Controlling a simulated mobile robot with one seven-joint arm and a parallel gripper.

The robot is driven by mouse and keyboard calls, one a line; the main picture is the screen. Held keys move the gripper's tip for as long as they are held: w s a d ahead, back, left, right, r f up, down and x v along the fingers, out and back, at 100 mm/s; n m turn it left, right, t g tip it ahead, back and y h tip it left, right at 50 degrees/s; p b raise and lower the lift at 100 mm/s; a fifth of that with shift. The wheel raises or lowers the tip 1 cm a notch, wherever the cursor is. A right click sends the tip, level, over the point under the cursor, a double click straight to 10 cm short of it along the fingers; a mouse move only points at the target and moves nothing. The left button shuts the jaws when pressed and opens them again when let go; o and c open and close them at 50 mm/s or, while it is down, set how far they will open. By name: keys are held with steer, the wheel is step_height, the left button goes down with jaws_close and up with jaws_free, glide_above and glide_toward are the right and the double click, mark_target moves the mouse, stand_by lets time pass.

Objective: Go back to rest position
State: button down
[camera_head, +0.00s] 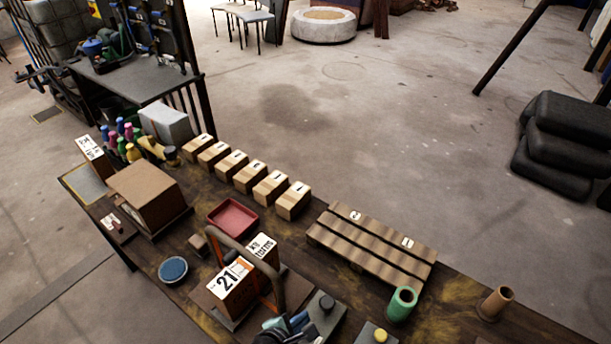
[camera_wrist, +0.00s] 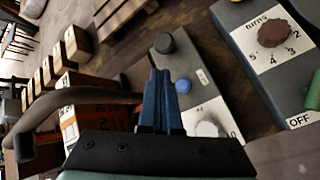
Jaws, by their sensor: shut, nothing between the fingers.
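My gripper (camera_head: 297,320) is at the bottom middle of the head view, low over the near part of the workbench. In the wrist view its blue fingers (camera_wrist: 163,100) are together, with nothing between them. They lie in front of a grey control box with a black knob (camera_wrist: 165,43), a blue button (camera_wrist: 183,85) and a white knob (camera_wrist: 207,129). I cannot tell whether the fingertips touch that box.
A brown arched handle (camera_head: 231,247) and a "21" box (camera_head: 231,288) stand close left of my gripper. A green cup (camera_head: 402,303), slatted board (camera_head: 372,241) and red tray (camera_head: 233,217) share the bench. A dial panel (camera_wrist: 265,65) is at right.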

steer(key=w+r+m+t+y, duration=0.1)
steer(key=w+r+m, duration=0.1)
steer(key=w+r, duration=0.35)
steer(key=w+a+r+m+t, duration=0.1)
steer(key=w+r+m+t, duration=0.1)
steer(key=r, duration=0.6)
steer(key=w+r+m+t+y, duration=0.1)
steer(key=w+r+m, duration=0.2)
steer(key=r, duration=0.3)
step_height(320, 180, up, 20)
steer(key=w+f+m+t, duration=0.1)
steer(key=w+m+t, duration=0.1)
steer(key=m+t, duration=0.3)
steer(key=s+d+r+m+t+y, duration=0.1)
steer(key=s+r+m+t, duration=0.15)
steer(key=r, duration=0.65)
steer(key=s+r+m+t, duration=0.2)
steer(key=s+r, duration=0.1)
steer(key=r, duration=0.7)
steer(key=s+r+m+t+y, duration=0.1)
steer(key=s+r+m+t, duration=0.3)
steer(key=s+r, duration=0.9)
step_height(320, 180, up, 3)
steer(key=shift+s+d+t+y, duration=0.25)
steer(key=shift+d+t, duration=0.2)
steer(key=shift+t, duration=0.5)
steer(key=shift+w+m, duration=0.1)
steer(key=shift+m, duration=0.15)
